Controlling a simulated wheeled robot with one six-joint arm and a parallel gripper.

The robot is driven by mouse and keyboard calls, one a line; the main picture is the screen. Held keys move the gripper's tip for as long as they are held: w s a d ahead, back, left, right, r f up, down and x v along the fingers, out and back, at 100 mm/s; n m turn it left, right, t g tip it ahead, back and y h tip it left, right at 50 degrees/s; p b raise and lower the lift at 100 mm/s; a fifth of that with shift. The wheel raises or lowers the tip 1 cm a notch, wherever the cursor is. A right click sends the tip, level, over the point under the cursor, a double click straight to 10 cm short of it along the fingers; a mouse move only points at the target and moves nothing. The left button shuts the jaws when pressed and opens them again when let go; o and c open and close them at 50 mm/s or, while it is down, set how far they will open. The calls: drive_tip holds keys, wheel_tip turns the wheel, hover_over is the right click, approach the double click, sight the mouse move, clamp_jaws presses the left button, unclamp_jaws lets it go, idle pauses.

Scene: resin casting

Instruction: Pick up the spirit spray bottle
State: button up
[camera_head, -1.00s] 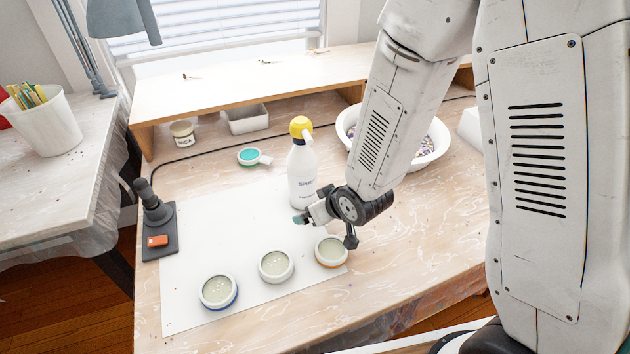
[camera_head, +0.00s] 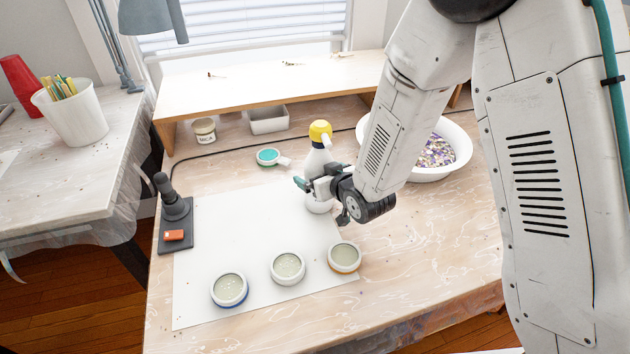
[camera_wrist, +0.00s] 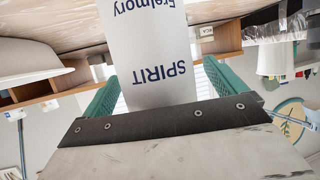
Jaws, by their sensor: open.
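The spirit spray bottle (camera_head: 318,160) is white with a yellow spray head and stands upright on the table by the right edge of the white sheet. My gripper (camera_head: 308,184) is at its lower body in the head view and hides part of it. In the wrist view the white bottle body (camera_wrist: 150,60), marked SPIRIT and seen upside down, lies between the two green fingers of my gripper (camera_wrist: 158,88). The fingers are open, with a gap showing on each side of the bottle.
Three round molds, blue-rimmed (camera_head: 229,289), white (camera_head: 288,267) and orange-rimmed (camera_head: 344,257), sit on the sheet (camera_head: 240,235). A white bowl (camera_head: 459,135) stands behind my arm. A dark stand (camera_head: 174,220) is at left. A wooden shelf (camera_head: 260,84) spans the back.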

drive_tip(key=shift+w, duration=0.1)
drive_tip(key=shift+c, duration=0.3)
drive_tip(key=c, duration=1.3)
drive_tip(key=shift+r, duration=0.1)
drive_tip(key=shift+c, duration=0.2)
